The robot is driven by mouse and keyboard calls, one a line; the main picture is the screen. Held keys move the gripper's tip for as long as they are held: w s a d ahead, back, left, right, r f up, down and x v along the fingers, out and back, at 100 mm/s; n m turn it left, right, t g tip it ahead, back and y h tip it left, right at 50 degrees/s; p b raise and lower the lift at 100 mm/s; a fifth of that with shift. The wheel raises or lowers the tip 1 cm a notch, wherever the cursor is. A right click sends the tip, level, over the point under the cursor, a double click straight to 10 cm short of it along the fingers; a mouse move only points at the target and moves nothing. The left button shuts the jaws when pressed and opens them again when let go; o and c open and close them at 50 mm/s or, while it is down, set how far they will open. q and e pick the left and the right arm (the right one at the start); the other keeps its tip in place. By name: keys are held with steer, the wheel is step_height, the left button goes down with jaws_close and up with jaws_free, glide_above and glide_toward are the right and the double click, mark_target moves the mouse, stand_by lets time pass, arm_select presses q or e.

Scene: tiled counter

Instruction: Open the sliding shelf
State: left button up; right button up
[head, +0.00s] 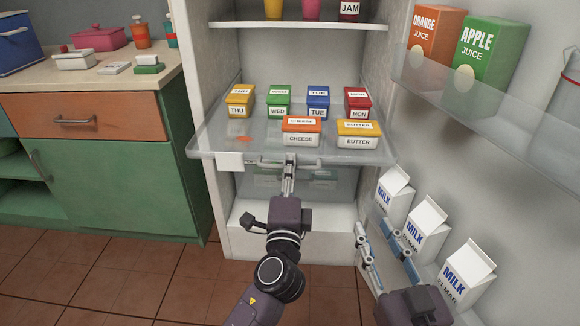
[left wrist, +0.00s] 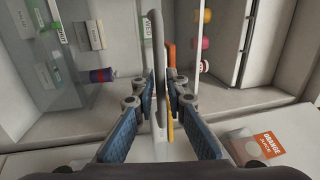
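The sliding shelf (head: 205,140) is a clear panel inside the white fridge, carrying small labelled boxes. Its front reaches out past the fridge's side walls. A pale handle (head: 268,162) runs along its front edge; it also shows in the left wrist view (left wrist: 157,32). My left gripper (head: 289,164) is at this handle, its fingers close together on both sides of the bar. The left wrist view shows the fingertips (left wrist: 162,88) with the bar between them; exact contact is hard to see. My right gripper (head: 376,229) is open and empty, low beside the milk cartons.
Several milk cartons (head: 422,232) stand in the fridge door at right, near my right gripper. Juice cartons (head: 483,62) sit on the door shelf above. A green cabinet (head: 110,190) stands at left. The floor (head: 150,272) before it is clear.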

arm_select(q)
steer(key=shift+s, duration=0.2)
steer(key=s+f, duration=0.2)
steer(key=s, duration=0.9)
steer(key=shift+s, duration=0.25)
steer(key=shift+f, duration=0.1)
